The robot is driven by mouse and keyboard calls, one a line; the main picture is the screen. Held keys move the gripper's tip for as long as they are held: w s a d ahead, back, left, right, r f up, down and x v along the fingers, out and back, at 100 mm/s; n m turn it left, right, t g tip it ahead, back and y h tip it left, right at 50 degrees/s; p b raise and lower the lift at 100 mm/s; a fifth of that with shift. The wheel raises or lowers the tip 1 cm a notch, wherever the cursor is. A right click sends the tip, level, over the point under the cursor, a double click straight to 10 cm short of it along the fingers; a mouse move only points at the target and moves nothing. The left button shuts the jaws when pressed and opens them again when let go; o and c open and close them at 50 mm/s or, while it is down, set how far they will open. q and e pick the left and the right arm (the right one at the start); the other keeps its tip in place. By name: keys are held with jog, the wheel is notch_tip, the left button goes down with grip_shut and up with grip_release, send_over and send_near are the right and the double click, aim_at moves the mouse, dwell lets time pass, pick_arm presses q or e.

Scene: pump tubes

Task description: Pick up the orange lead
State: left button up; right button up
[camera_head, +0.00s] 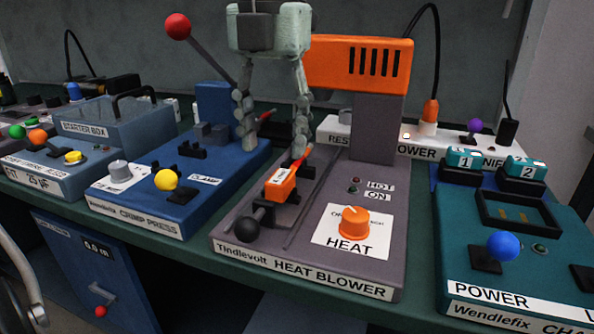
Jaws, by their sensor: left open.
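The orange lead (281,183), a short orange body with a white label and a red-orange end (301,157), rests on the dark cradle of the heat blower. My left gripper (274,146) points down above and behind it, its two fingers spread apart and empty. The right fingertip is close to the lead's red-orange end; I cannot tell whether they touch. My right gripper is not in view.
The heat blower's orange hood (359,64) stands close on the right of my gripper. The crimp press (178,190) with a red-knobbed lever is on the left. A teal power unit (510,275) stands at the right. An orange plug (430,112) is behind.

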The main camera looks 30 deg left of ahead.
aim_at(275, 183)
pick_arm(q)
jog(key=f, duration=0.4)
jog(key=s+f, duration=0.1)
jog(key=shift+d+f, duration=0.3)
jog(key=shift+f, duration=0.5)
jog(key=shift+w, duration=0.1)
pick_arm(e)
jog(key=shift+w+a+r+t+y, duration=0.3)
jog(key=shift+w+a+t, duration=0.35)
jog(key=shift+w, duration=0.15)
pick_arm(q)
grip_shut()
